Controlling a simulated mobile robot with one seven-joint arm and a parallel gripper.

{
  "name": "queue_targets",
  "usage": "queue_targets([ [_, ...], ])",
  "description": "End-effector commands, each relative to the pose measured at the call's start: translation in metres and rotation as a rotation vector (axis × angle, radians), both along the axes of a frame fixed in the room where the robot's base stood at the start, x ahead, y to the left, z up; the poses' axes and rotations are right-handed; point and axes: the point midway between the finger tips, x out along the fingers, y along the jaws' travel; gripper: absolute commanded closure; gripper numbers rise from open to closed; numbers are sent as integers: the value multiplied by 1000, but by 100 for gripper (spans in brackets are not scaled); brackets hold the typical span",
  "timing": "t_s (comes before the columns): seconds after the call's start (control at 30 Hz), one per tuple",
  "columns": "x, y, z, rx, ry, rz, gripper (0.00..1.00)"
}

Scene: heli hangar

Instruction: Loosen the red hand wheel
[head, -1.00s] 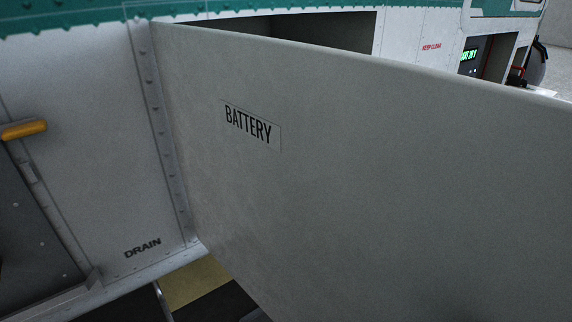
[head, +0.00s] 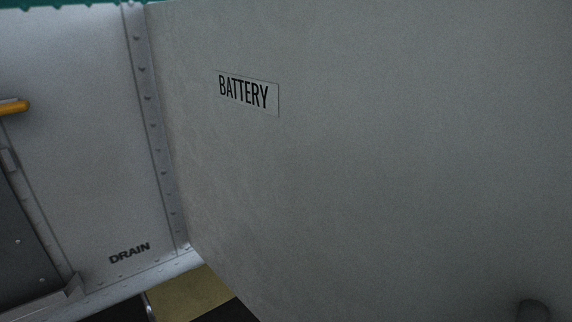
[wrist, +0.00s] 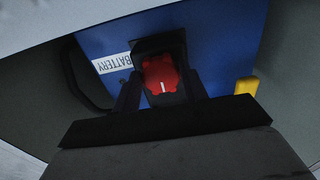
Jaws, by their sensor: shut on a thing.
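The red hand wheel (wrist: 161,74) shows in the wrist view on the front of a blue battery (wrist: 220,45), with a white line on its face. My gripper (wrist: 161,88) has its two dark fingers on either side of the wheel and is shut on it. The head view does not show the wheel or the gripper; a large grey door panel marked BATTERY (head: 400,150) fills most of it.
In the wrist view a black handle or cable (wrist: 82,80) curves at the left and a yellow part (wrist: 246,86) sits at the right. In the head view a yellow handle (head: 14,107) is at the left, near a panel marked DRAIN (head: 95,190).

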Motion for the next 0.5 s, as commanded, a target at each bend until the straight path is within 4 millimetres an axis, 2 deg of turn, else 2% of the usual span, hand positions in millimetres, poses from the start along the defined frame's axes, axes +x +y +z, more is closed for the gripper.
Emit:
queue_targets([
  [0.47, 0, 0, 0, -11, -7, 0, 80],
  [0.5, 0, 0, 0, -11, -7, 0, 52],
])
